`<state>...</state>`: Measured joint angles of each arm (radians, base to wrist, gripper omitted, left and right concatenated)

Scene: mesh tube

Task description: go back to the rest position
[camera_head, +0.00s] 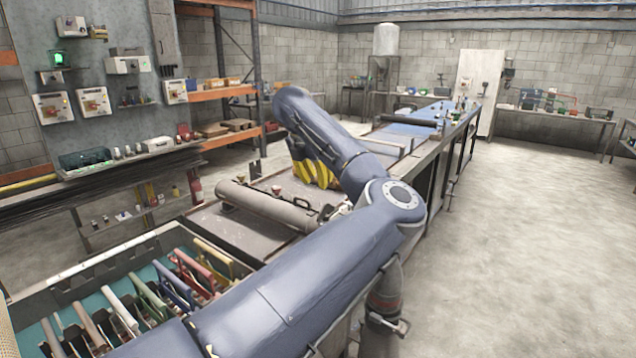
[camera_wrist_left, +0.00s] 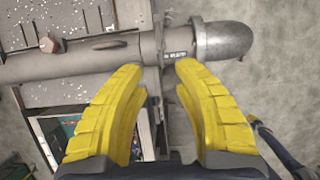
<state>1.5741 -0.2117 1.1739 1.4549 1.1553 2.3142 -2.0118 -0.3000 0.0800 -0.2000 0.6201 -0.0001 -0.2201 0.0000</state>
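My left gripper (camera_head: 318,174) has yellow fingers and hangs above the workbench, just behind a long grey tube in the head view. In the left wrist view its fingers (camera_wrist_left: 158,72) are spread apart with nothing between them. The grey tube (camera_head: 262,203) lies across the bench; my left arm hides its right end in the head view. In the left wrist view the tube (camera_wrist_left: 75,68) crosses beyond the fingertips, with a rounded grey end (camera_wrist_left: 222,40) at the right.
A teal-lined tray (camera_head: 75,312) with several coloured-handled tools is at the lower left. A panel with switch boxes (camera_head: 93,101) and orange shelving (camera_head: 225,92) stand beyond the bench. A blue-topped bench section (camera_head: 425,118) extends to the back. The floor (camera_head: 540,240) at the right is clear.

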